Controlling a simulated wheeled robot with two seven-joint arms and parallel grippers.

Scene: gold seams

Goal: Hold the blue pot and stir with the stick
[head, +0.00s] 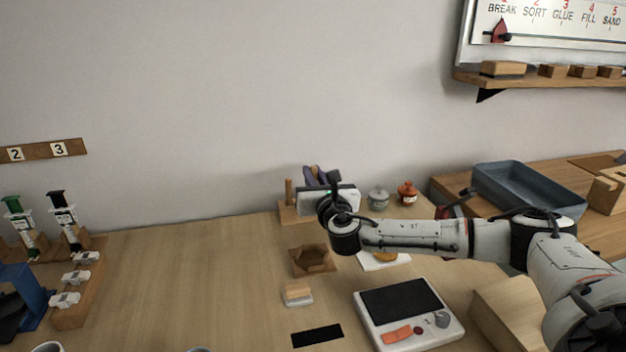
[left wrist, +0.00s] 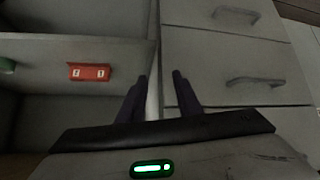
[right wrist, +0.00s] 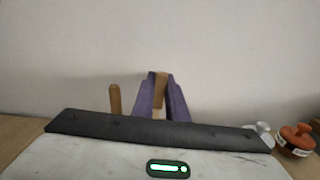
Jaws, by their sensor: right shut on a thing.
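My right gripper (head: 318,178) is above the back of the table, close to the wall. In the right wrist view its purple fingers (right wrist: 160,85) are shut on a light wooden stick (right wrist: 160,92). The stick's lower part is hidden behind the gripper body. My left gripper (left wrist: 158,80) shows only in the left wrist view, with its fingers apart and nothing between them, in front of grey drawers. I cannot make out a clearly blue pot. A small bluish-grey rim (head: 199,349) is cut off at the bottom edge of the head view.
A wooden peg stand (head: 289,211), a grey lidded pot (head: 378,199) and an orange pot (head: 407,192) stand at the back. A blue-grey bin (head: 540,196) stands right. The table's left middle is clear.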

